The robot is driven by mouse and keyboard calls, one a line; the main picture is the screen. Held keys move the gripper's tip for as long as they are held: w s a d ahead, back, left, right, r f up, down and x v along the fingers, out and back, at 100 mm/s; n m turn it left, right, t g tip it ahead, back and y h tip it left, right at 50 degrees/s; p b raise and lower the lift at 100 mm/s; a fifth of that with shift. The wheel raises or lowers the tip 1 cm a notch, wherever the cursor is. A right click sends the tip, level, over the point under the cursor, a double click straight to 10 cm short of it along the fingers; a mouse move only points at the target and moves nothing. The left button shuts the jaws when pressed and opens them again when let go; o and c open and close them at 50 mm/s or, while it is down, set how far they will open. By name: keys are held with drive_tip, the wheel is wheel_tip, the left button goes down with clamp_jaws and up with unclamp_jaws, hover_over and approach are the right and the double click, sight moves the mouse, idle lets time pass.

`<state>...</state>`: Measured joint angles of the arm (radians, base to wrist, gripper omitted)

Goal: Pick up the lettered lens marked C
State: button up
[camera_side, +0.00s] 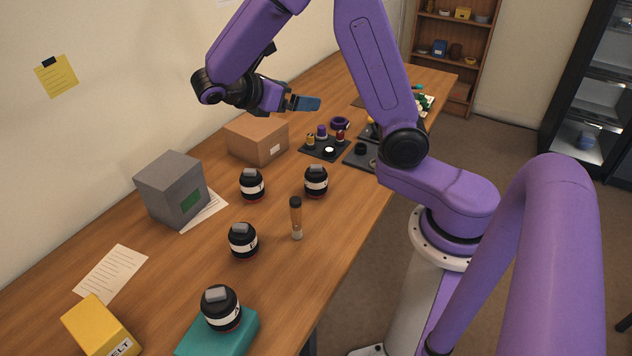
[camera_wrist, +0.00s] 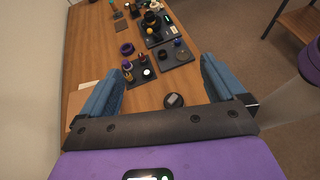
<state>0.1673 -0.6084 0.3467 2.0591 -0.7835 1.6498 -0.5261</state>
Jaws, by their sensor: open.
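Several black lenses with white bands and grey tops stand on the wooden table: one at the back left (camera_side: 252,184), one at the back right (camera_side: 316,182), one in the middle (camera_side: 243,240) and one on a teal box (camera_side: 221,307) in front. I cannot read any letters, so I cannot tell which is C. My gripper (camera_side: 308,103) is open and empty, high above the far part of the table. In the wrist view, its blue fingers are spread wide (camera_wrist: 162,66). A dark round object with a grey top (camera_wrist: 174,100) shows between them, well below.
A grey box (camera_side: 172,190), a cardboard box (camera_side: 257,138) and a yellow box (camera_side: 100,328) line the wall side. Dark trays with small parts (camera_side: 314,151) lie farther back. The table's near right edge is clear.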

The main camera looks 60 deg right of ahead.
approach(316, 180)
drive_tip(key=shift+h, duration=0.3)
drive_tip(key=d+f, duration=0.2)
drive_tip(key=w+d+f, duration=0.1)
drive_tip(key=d, duration=0.1)
drive_tip(key=shift+d+f, duration=0.2)
drive_tip(key=shift+f, duration=0.2)
drive_tip(key=shift+x, duration=3.75)
drive_tip(key=shift+s, duration=0.15)
drive_tip(key=c, duration=1.5)
